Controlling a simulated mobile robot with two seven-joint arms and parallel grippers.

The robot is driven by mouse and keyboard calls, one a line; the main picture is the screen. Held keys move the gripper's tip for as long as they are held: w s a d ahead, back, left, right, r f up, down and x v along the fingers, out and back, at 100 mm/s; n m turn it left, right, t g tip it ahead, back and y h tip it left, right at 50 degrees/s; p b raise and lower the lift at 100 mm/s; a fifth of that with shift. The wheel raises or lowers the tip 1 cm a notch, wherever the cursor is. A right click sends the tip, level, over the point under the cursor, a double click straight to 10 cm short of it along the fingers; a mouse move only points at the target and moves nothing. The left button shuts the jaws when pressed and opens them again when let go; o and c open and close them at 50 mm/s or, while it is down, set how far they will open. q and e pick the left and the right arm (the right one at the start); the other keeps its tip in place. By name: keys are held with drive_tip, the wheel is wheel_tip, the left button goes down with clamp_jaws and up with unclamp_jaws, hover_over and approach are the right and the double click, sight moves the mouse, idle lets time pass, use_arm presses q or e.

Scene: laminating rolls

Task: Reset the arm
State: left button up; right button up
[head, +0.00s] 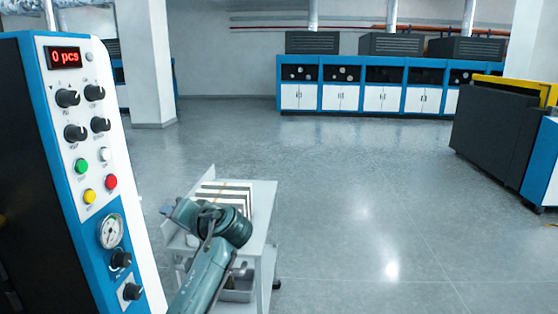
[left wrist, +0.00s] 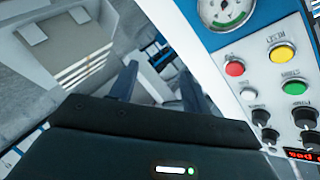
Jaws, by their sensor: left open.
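My left arm comes up from the bottom of the head view, in front of a small grey-white cart (head: 262,200). Its wrist is bent to the left, and the left gripper (head: 170,210) points toward the control panel side. In the left wrist view the two dark fingers of the left gripper (left wrist: 158,82) stand apart with nothing between them. The gripper is open and empty. The right gripper is in neither view.
A tall control panel (head: 95,140) with knobs, coloured buttons, a gauge and a red "0 pcs" display stands close at left. Striped items (head: 228,192) lie on the cart. Blue-white cabinets (head: 365,85) line the back; a dark machine (head: 495,125) stands right. The central floor is clear.

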use_arm(q)
drive_tip(key=s+d+f+m+h, duration=0.1)
drive_tip(key=s+f+h, duration=0.2)
drive_tip(key=f, duration=0.5)
drive_tip(key=s+d+f+m+t+h, duration=0.15)
drive_tip(key=s+f, duration=0.25)
drive_tip(key=f, duration=0.4)
drive_tip(key=s+d+f+m+h, duration=0.1)
drive_tip(key=s+f+h, duration=0.2)
drive_tip(key=f, duration=0.4)
drive_tip(key=s+d+f+h, duration=0.1)
drive_tip(key=s+f+h, duration=0.1)
drive_tip(key=s, duration=0.6)
drive_tip(key=s+d+f+h, duration=0.2)
drive_tip(key=s+h, duration=0.1)
drive_tip(key=s, duration=0.5)
drive_tip(key=s+d+f+n+h, duration=0.1)
drive_tip(key=s+d+f+h, duration=0.1)
drive_tip(key=s, duration=0.5)
drive_tip(key=shift+s+f+p, duration=0.25)
drive_tip(key=shift+s+p, duration=0.05)
drive_tip(key=shift+s, duration=0.1)
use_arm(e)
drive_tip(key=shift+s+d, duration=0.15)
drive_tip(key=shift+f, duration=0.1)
